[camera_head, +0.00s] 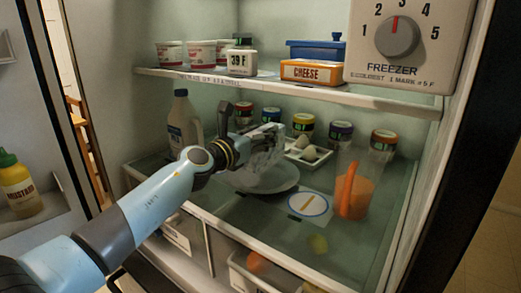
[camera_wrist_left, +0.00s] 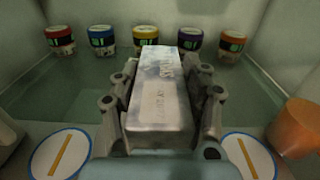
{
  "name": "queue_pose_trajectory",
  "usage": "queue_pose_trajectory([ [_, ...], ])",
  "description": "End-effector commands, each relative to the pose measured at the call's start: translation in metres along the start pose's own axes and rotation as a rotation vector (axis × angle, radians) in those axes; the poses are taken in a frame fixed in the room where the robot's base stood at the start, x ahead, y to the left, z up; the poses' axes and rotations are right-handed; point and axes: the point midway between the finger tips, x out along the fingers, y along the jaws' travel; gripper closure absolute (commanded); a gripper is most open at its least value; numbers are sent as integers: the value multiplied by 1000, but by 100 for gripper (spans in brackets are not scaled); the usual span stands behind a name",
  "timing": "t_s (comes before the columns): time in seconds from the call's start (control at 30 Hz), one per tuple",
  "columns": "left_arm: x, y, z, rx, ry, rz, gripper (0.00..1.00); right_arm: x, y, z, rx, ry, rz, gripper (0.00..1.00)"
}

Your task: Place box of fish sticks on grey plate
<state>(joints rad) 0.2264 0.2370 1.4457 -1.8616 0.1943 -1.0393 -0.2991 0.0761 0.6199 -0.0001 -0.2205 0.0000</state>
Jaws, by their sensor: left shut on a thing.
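The box of fish sticks (camera_wrist_left: 160,95) is a pale white-blue carton in the left wrist view. It lies lengthwise between the fingers of my left gripper (camera_wrist_left: 161,98), which is shut on it. Whether the box touches the plate cannot be told. My right gripper is not in view.
A milk jug (camera_head: 184,122) stands left of the gripper. An egg tray (camera_head: 318,160) is close on the right, with several lidded jars (camera_head: 303,124) behind. An orange-handled pitcher (camera_head: 352,196) and a round mark (camera_head: 309,205) are at right. An upper shelf (camera_head: 300,88) hangs above.

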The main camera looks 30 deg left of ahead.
Motion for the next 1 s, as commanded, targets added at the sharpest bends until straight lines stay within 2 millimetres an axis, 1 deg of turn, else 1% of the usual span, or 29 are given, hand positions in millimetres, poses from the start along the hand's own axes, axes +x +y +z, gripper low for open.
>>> queue_pose_trajectory([
  [0.03, -1, 0, -12, 0, -1, 0, 100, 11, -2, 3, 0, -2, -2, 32],
  [0.1, -1, 0, -25, -1, 0, 0, 100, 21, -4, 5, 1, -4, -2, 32],
  [0.2, -1, 0, -36, -1, -1, 0, 100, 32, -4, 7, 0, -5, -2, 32],
  [0.47, -1, 0, -33, 1, -3, 1, 100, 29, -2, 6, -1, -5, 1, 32],
  [0.67, -1, 0, -40, 0, -2, 1, 100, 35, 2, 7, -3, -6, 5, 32],
  [0.7, -2, 0, -40, 0, 0, 0, 51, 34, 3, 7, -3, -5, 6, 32],
  [0.83, -2, 0, -40, 0, 0, 0, 34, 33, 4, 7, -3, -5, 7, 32],
  [0.87, -2, 0, -40, 0, 0, 0, 32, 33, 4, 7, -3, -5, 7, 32],
  [1.0, -2, 0, -39, 0, 0, 0, 32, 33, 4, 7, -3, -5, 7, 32],
])
